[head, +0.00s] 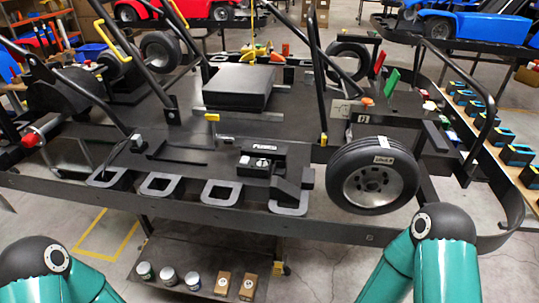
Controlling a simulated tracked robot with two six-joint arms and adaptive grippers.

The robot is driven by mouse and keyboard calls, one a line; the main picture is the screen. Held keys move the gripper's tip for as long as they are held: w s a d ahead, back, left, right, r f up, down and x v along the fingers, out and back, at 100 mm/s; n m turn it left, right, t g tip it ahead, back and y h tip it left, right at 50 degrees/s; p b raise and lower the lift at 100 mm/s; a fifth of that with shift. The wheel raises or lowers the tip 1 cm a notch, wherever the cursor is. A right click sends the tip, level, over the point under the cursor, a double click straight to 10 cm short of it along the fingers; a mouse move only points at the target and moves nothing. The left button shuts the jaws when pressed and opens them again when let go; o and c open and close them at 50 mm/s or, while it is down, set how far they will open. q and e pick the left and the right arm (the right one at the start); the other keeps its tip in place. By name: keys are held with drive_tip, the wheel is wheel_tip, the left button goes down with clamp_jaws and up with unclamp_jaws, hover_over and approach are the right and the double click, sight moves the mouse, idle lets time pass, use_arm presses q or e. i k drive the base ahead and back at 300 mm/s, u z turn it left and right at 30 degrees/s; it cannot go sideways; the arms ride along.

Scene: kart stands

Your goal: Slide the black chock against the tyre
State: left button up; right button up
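The tyre (353,157) is a black wheel with a grey rim, standing upright at the right front of the kart stand. A black blocky piece (287,191), which looks like the chock, lies left of the tyre on the stand's front part. A small gap seems to show between its right end and the tyre. Its exact shape is hard to tell against the dark parts around it. Only teal and black links of my two arms show at the bottom corners. Neither of my grippers is in view.
A black box with a white label (268,148) sits just behind the black piece. A dark rail (225,222) runs along the stand's front edge. A lower shelf (200,262) holds several cans and small boxes. Tool racks (490,120) line the right side.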

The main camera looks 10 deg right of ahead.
sight(280, 190)
drive_tip(key=z, duration=0.65)
drive_tip(key=i, duration=0.15)
drive_tip(key=u, duration=2.9)
drive_tip(key=k, duration=1.2)
drive_tip(key=z, duration=0.7)
drive_tip(key=i, duration=0.95)
drive_tip(key=z, duration=0.45)
